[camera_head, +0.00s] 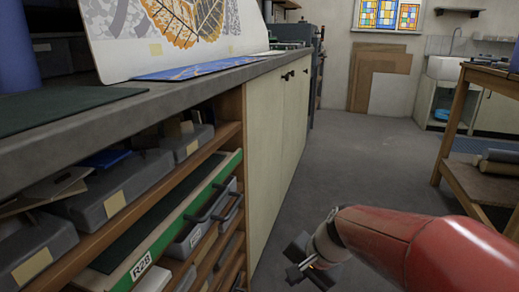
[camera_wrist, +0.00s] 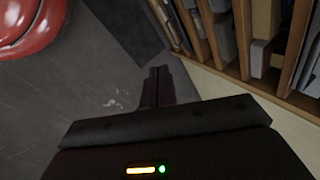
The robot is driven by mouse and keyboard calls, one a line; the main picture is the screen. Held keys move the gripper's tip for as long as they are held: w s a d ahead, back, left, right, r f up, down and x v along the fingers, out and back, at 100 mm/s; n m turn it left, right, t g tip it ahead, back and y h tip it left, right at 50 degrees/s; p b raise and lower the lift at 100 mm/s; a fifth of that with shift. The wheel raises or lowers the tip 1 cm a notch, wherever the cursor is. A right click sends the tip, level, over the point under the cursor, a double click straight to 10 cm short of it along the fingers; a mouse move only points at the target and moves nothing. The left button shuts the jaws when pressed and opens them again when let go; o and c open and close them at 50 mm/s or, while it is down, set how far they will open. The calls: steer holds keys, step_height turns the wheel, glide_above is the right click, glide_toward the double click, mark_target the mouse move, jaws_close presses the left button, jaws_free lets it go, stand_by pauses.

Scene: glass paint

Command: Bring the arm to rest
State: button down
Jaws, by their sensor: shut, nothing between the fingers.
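My gripper (camera_head: 312,268) shows at the lower middle of the head view, at the end of my red arm. It hangs over the grey floor (camera_head: 350,165), a little to the right of the cabinet front. In the wrist view my gripper's fingers (camera_wrist: 157,82) are together, with nothing between them. The wrist view shows bare floor beyond the fingers and the shelf unit on the right. My gripper appears to touch nothing.
A long workbench (camera_head: 190,84) runs along the left, with a green-edged tray (camera_head: 165,225) marked R2B and several grey bins (camera_head: 105,200) on its shelves. A wooden table (camera_head: 460,110) stands at the right. Open floor lies between them.

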steer(key=s+d+r+n+t+h+p, duration=0.1)
steer(key=s+d+r+n+h, duration=0.1)
steer(key=s, duration=0.4)
steer(key=s+d+r+n+t+h+p, duration=0.1)
steer(key=s+d+r+n+h, duration=0.1)
steer(key=s+d+r+n, duration=0.3)
steer(key=shift+s+d+r+t, duration=0.3)
steer(key=shift+s+r, duration=0.4)
steer(key=shift+s, duration=0.55)
